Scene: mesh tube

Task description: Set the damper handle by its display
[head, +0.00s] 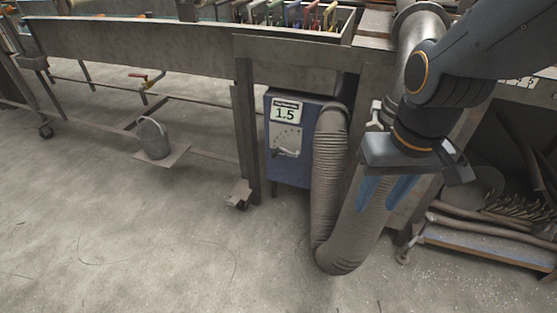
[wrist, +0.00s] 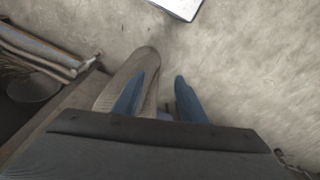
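A blue box (head: 299,172) stands under the bench in the head view. Its display (head: 285,113) reads 1.5. Below the display is a pale dial plate with a scale and a small dark lever (head: 285,153). A pale metal fitting (head: 377,112) shows beside the upper duct; I cannot tell which part is the damper handle. A ribbed grey hose (head: 328,165) loops down from the box and up behind my gripper (head: 379,204). My gripper points down, its blue fingers apart with no object clearly held. The wrist view shows the fingers (wrist: 168,76) over or beside the hose (wrist: 143,68).
A workbench (head: 150,45) spans the back, with a tray of coloured-handled tools (head: 290,15) on top. A low rack of tools and wood (head: 480,228) is at right. The concrete floor in front is mostly clear.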

